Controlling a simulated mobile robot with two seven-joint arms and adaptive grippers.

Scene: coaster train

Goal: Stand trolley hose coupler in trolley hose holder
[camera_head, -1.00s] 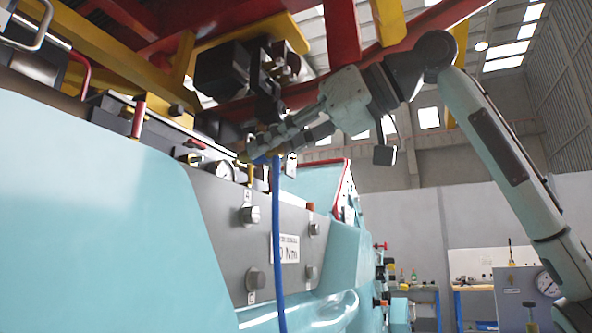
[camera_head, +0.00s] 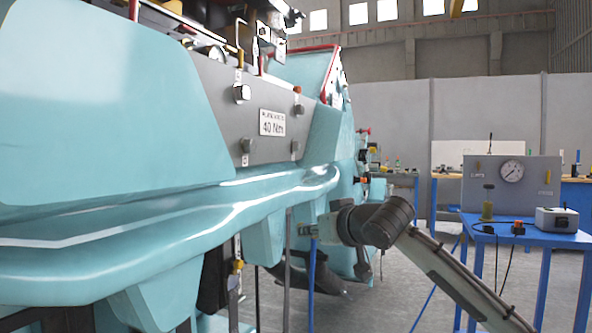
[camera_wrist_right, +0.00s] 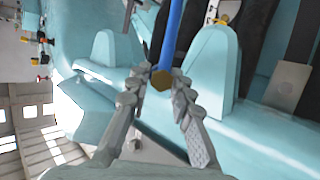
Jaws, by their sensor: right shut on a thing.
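A blue trolley (camera_head: 530,235) stands at the right. I cannot clearly pick out the hose holder on it. My left gripper is not in view.
The trolley carries a grey gauge panel (camera_head: 512,184), an olive upright part (camera_head: 487,207) and a grey box (camera_head: 557,220). The teal car body (camera_head: 120,240) fills the left. Open floor lies between it and the trolley. A workbench (camera_head: 405,180) stands behind.

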